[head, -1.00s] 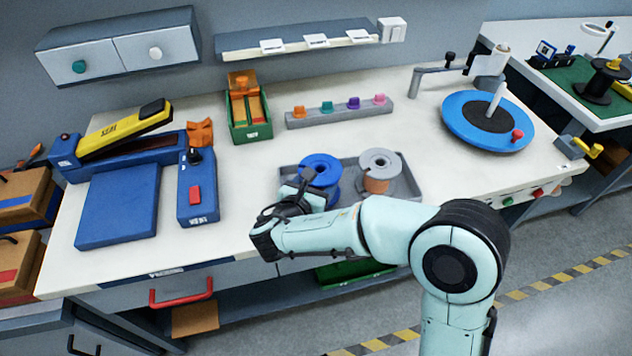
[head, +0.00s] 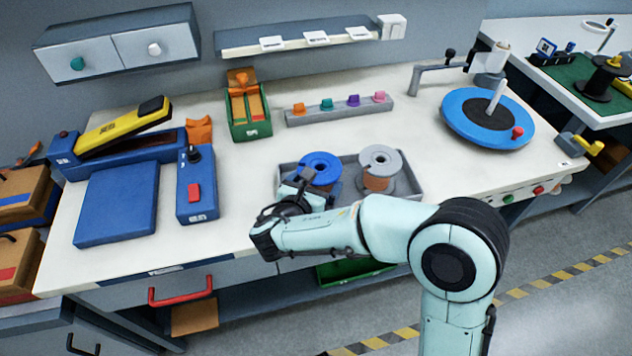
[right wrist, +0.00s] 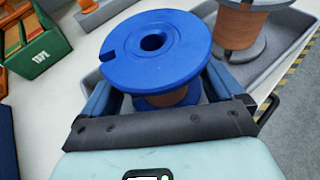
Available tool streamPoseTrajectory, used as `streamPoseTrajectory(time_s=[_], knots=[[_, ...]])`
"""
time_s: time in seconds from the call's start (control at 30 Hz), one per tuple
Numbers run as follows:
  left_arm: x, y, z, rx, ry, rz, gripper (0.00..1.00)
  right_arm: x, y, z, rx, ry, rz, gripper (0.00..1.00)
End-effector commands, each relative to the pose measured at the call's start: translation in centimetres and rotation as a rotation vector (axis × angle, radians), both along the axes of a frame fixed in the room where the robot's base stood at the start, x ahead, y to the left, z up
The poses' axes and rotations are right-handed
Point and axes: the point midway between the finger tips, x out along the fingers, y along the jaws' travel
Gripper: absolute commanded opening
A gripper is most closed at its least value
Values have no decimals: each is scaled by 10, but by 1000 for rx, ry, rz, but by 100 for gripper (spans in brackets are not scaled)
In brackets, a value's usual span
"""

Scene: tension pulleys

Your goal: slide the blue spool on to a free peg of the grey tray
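The blue spool (head: 321,167) has a copper-coloured winding and stands at the left in the grey tray (head: 416,187). It also shows in the right wrist view (right wrist: 155,52), with a dark centre hole and a notched top flange. My right gripper (right wrist: 162,92) has a finger on each side of this spool. The fingertips are hidden under the top flange, so contact with the core is unclear. A grey spool (head: 380,162) with a similar winding stands in the tray to the right, apart from the blue one. I see no bare peg. My left gripper is not in view.
A green box (head: 248,115) and a grey rack with coloured knobs (head: 340,110) stand behind the tray. A blue turntable (head: 461,120) is at the right. A blue control box (head: 197,187) and a blue plate (head: 117,205) lie to the left. Some bench top between is clear.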

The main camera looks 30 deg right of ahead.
Motion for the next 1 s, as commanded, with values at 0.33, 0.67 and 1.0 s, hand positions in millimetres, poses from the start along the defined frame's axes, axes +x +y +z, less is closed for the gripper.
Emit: streamPoseTrajectory(time_s=[0.33, 0.67, 1.0], knots=[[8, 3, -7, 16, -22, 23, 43, 0, -1, -5, 0, 6, -1, 94], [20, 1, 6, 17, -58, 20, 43, -38, 48, 23, 0, 2, 6, 94], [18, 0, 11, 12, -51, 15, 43, -74, 91, 46, 0, 0, 2, 94]])
